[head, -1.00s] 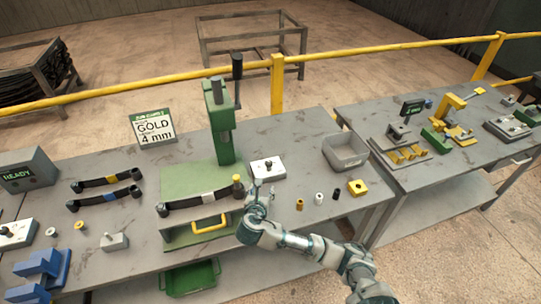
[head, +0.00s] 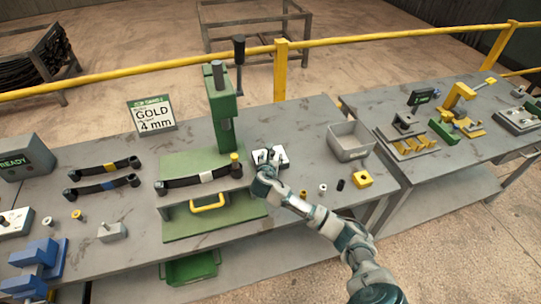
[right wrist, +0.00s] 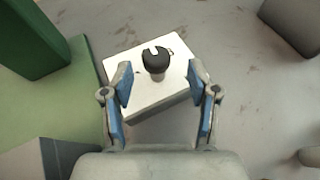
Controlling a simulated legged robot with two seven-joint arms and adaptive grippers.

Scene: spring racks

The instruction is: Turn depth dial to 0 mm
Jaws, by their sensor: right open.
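The depth dial is a black round knob (right wrist: 155,60) with a pale notch, on top of a white box (right wrist: 142,93) in the right wrist view. In the head view the white box (head: 283,157) stands right of the green press and is partly hidden by my gripper. My right gripper (right wrist: 160,82) is open and empty, with one blue-padded finger on each side of the knob. The fingers seem to be above the box and apart from the knob. The dial's marks are too small to read. My left gripper is not in view.
The green press (head: 222,120) stands left of the dial box, with a dark leaf spring (head: 185,181) before it. A sign (head: 152,116) reads GOLD 4 mm. A grey bin (head: 351,141) stands to the right.

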